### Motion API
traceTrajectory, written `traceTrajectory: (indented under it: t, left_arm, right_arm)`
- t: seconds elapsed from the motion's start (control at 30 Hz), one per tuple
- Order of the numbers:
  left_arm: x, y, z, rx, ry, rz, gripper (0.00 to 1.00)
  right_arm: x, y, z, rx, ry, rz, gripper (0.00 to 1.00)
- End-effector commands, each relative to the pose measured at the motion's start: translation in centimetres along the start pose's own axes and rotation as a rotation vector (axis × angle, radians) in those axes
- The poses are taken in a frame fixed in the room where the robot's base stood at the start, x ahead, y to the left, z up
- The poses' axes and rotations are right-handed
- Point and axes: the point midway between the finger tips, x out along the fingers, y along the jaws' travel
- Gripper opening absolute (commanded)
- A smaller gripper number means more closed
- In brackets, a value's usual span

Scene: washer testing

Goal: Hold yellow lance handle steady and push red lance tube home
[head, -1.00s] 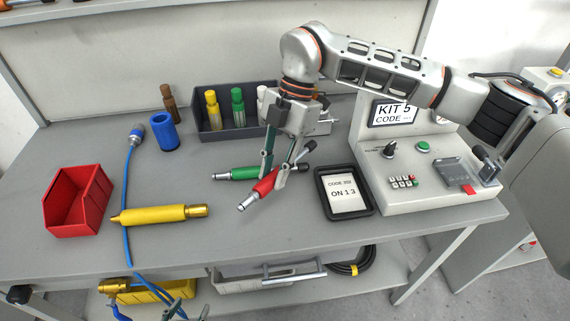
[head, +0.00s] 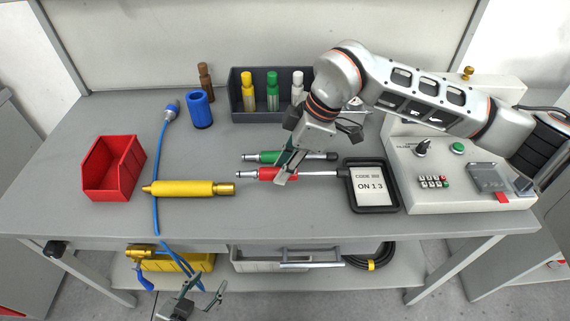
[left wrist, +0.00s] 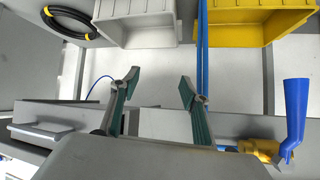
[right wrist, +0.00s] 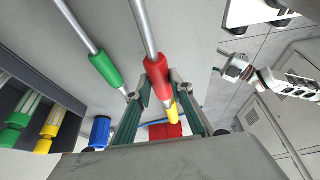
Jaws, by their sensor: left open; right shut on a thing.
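The yellow lance handle (head: 190,188) lies on the bench, its brass end pointing right. My right gripper (head: 285,172) is shut on the red lance tube (head: 266,174), whose steel shaft points right. The tube's left nozzle end is near the handle's brass end, slightly behind its line; I cannot tell whether they touch. In the right wrist view the red tube (right wrist: 157,72) sits between the fingers, with part of the yellow handle (right wrist: 173,112) beyond. My left gripper (head: 190,298) is open and empty, low in front of the bench; it also shows in the left wrist view (left wrist: 160,88).
A green lance (head: 285,156) lies just behind the red tube. A code tablet (head: 369,187) is near the shaft's right end. A blue hose (head: 157,213) passes under the handle. A red bin (head: 112,170) stands left, a blue cup (head: 201,110) behind.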

Motion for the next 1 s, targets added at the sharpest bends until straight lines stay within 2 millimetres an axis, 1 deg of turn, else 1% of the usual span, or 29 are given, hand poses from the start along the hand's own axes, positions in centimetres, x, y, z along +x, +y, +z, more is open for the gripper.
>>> traceTrajectory:
  t: [0.03, 0.13, 0.3, 0.37, 0.6, 0.73, 1.0]
  left_arm:
    - [0.2, 0.1, 0.5, 0.000, -0.003, 0.000, 0.46]
    - [0.5, 0.1, 1.1, 0.002, -0.007, 0.000, 0.46]
    - [1.2, -0.1, 1.9, 0.013, -0.009, -0.005, 0.46]
    - [1.1, -0.2, 1.6, 0.016, -0.006, -0.007, 0.46]
    - [1.2, -0.2, 1.7, 0.019, -0.005, -0.008, 0.46]
    - [1.2, -0.2, 1.7, 0.020, -0.004, -0.009, 0.46]
    - [1.2, -0.3, 1.6, 0.021, -0.002, -0.010, 0.46]
  right_arm:
    - [0.5, 0.0, 0.1, -0.001, 0.001, -0.002, 0.00]
    - [1.4, 0.0, 0.4, 0.000, 0.001, -0.003, 0.00]
    - [3.0, -0.1, 0.9, 0.001, 0.001, -0.006, 0.00]
    - [3.2, -0.1, 0.9, 0.001, 0.000, -0.005, 0.00]
    - [4.7, 0.0, 1.4, -0.001, 0.001, -0.001, 0.00]
    - [5.1, 0.0, 1.6, -0.002, 0.000, -0.001, 0.00]
    - [5.1, 0.0, 1.6, -0.002, 0.001, 0.000, 0.00]
